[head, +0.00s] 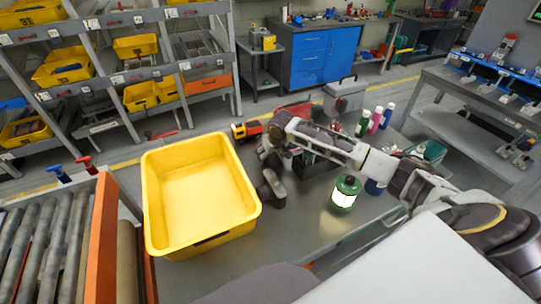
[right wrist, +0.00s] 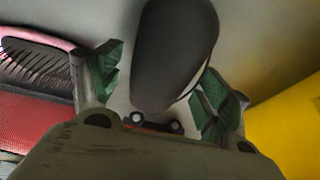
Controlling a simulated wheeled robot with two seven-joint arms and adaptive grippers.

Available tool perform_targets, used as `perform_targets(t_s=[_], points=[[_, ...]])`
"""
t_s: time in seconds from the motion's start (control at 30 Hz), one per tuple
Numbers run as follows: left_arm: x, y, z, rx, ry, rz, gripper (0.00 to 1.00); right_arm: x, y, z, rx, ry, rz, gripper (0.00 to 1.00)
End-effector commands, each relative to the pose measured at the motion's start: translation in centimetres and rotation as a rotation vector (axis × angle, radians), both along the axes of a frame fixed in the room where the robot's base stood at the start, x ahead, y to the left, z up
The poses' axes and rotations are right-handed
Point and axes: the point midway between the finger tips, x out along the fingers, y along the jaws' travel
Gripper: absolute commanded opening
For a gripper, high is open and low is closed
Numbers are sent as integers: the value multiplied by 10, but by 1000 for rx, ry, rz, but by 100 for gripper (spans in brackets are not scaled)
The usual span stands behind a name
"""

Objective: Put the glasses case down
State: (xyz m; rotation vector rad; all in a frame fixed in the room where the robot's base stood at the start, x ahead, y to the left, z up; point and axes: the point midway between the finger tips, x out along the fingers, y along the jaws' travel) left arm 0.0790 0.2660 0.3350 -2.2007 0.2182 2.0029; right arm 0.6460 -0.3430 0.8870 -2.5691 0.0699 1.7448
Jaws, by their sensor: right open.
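The glasses case (right wrist: 175,50) is a dark grey, rounded oval in the right wrist view. It lies just beyond and between the spread green-padded fingers of my right gripper (right wrist: 160,85). In the head view a dark rounded shape (head: 271,188), which looks like the case, is on the grey table close to the right wall of the yellow bin (head: 247,176). My right gripper (head: 268,155) is open just above it; whether a finger touches it I cannot tell. The yellow bin looks empty. My left gripper is out of view.
A toy truck (head: 248,130) stands behind the gripper. A green lantern (head: 345,194), a blue object (head: 375,187), several bottles (head: 375,120) and a grey toolbox (head: 344,97) stand on the table. A pink-backed brush (right wrist: 40,62) is left in the wrist view. A roller conveyor (head: 40,255) is at left.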

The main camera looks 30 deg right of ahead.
Motion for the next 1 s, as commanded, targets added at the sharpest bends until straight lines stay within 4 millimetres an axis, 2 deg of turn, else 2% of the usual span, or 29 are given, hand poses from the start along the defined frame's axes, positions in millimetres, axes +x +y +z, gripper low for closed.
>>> perform_targets(t_s=[0.13, 0.37, 0.57, 1.0], points=[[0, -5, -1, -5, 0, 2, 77, 0, 0, 1, 0, 0, 0, 77], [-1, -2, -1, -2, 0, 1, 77, -3, 0, 11, 1, 0, 0, 77], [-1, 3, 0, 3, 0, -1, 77, -11, 0, 31, -1, -2, 1, 77], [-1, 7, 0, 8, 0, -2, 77, -34, 1, 89, -1, 0, 0, 77]])
